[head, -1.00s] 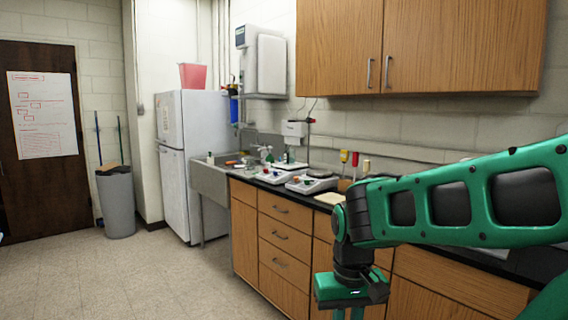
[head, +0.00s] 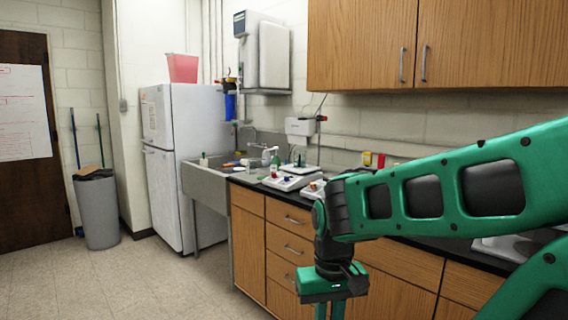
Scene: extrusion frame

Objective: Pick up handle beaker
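I cannot make out a handle beaker in the head view. Small items too small to identify stand around the sink (head: 205,184) and on the black counter (head: 436,247). My gripper (head: 329,311) hangs down at the bottom of the view, in front of the wooden drawers. Its two green fingers stand apart with a gap between them. I see nothing held between them, but the fingertips run off the bottom edge. My green arm hides part of the counter on the right.
Wooden base cabinets (head: 286,245) run along the right. Wall cabinets (head: 370,45) hang above. A white refrigerator (head: 185,165) stands left of the sink, with a grey bin (head: 98,212) farther left. White devices (head: 291,181) sit on the counter. The floor (head: 130,285) at left is clear.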

